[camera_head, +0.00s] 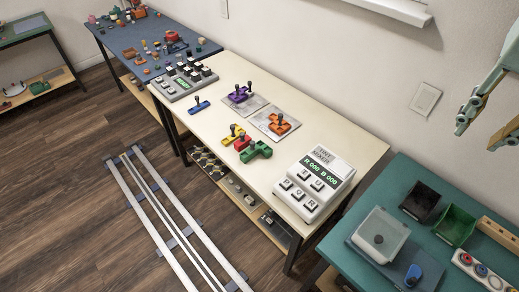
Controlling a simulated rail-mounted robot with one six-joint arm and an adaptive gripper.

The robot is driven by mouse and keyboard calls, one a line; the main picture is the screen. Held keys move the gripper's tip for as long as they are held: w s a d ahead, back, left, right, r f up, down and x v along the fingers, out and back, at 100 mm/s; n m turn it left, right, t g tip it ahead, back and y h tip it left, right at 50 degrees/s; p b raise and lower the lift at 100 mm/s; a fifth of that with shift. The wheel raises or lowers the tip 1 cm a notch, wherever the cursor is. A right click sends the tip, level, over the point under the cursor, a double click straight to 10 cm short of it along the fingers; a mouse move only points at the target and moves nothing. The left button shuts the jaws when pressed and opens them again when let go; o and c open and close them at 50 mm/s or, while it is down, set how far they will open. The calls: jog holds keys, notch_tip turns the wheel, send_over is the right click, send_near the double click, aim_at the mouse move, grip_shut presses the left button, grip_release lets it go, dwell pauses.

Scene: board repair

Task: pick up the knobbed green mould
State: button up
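The green mould (255,152) with a dark upright knob lies on the cream table, in front of a red knobbed mould (242,143). It touches or nearly touches the red one; I cannot tell which. A yellow knobbed mould (232,133) lies just behind the red one. My gripper (480,132) is at the right edge, high over the teal bench and far from the green mould. Its two fingers are apart and nothing shows between them. Part of my gripper is cut off by the frame.
A purple mould (240,94) and an orange mould (279,124) sit on grey plates. A blue mould (200,107) lies to the left. A white keypad device (313,184) stands right of the green mould. The table's front edge is close by.

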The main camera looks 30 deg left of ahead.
jog(key=w+a+f, duration=0.7)
jog(key=w, duration=0.3)
jog(key=n+t+y+b, duration=0.1)
jog(key=n+y+b, duration=0.1)
jog(key=n+b, duration=0.3)
send_near(252, 143)
jog(key=v, duration=0.4)
jog(key=shift+w+f+n+p, duration=0.1)
jog(key=shift+f+n+p, duration=0.05)
jog(key=shift+n+p, duration=0.25)
jog(key=shift+b+x, duration=0.95)
jog(key=shift+x, duration=3.4)
jog(key=shift+w, duration=0.1)
